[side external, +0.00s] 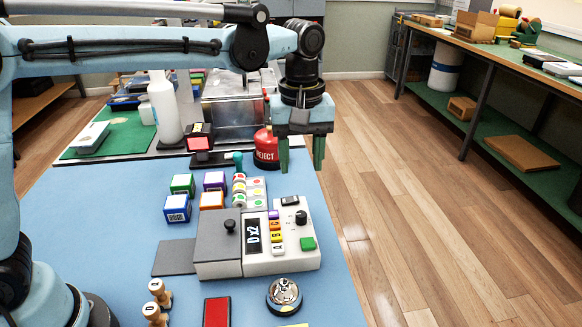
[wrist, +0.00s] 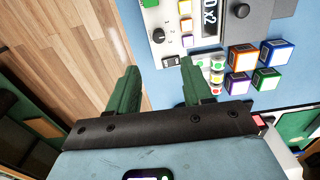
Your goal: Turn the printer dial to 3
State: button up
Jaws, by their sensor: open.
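The printer (side external: 284,262) is a white and grey box on the blue table. Its display (side external: 253,236) reads "D x2". Its black round dial (side external: 301,217) is on the upper right of the panel, above a green button (side external: 308,243). In the wrist view the dial (wrist: 158,36) lies just beyond my fingertips, with small numerals beside it; its pointer is too small to read. My gripper (side external: 302,168) is open and empty, fingers pointing down, above and behind the printer, apart from the dial. Both green fingers also show in the wrist view (wrist: 159,66).
Lettered coloured buttons (side external: 275,234) line the panel beside the display. Several coloured cubes (side external: 212,181) and a sheet of round stickers (side external: 256,190) lie behind the printer. A red REJECT container (side external: 266,148) stands near my gripper. A bell (side external: 284,296) and a red pad (side external: 217,312) are in front.

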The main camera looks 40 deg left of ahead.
aim_at(301, 214)
notch_tip(301, 214, down, 12)
jog(key=shift+d+f, duration=0.15)
dwell(0.6)
grip_shut()
